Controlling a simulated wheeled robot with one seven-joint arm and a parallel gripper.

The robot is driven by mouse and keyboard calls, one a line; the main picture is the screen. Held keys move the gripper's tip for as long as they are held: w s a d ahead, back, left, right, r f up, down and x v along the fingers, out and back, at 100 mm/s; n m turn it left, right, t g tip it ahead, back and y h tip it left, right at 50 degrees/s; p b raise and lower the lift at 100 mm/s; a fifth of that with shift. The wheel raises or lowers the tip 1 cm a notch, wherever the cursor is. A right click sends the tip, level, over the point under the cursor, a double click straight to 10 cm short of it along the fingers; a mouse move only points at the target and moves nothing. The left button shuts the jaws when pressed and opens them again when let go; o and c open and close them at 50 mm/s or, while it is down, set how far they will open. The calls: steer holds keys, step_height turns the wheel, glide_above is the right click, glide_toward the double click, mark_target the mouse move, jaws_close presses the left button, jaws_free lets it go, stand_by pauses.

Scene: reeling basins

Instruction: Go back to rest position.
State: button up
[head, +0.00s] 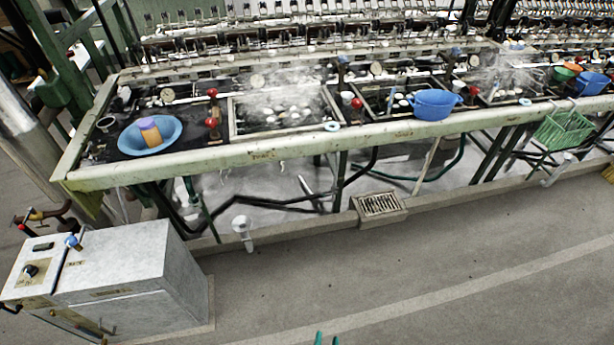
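My gripper (328,340) shows only as two teal fingertips at the bottom edge of the head view, right of the middle. A narrow gap of bare floor shows between the tips, and nothing is held there. The rest of the gripper and the arm is out of view. The tips appear over the open floor (400,285), well apart from the reeling bench (290,150).
A grey cabinet (125,262) stands lower left. A drain grate (379,204) lies before the bench.

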steer(key=s+a+r+n+t, duration=0.1)
steer(key=s+a+r+n, duration=0.1)
steer(key=s+r, duration=0.4)
steer(key=s+a+r+n+t+y, duration=0.1)
steer(key=s+a+r+n, duration=0.2)
steer(key=s+r, duration=0.4)
step_height(320, 180, up, 7)
steer(key=shift+a+f+t+y, duration=0.2)
steer(key=shift+a+t+y, duration=0.05)
steer(key=shift+t+y, duration=0.05)
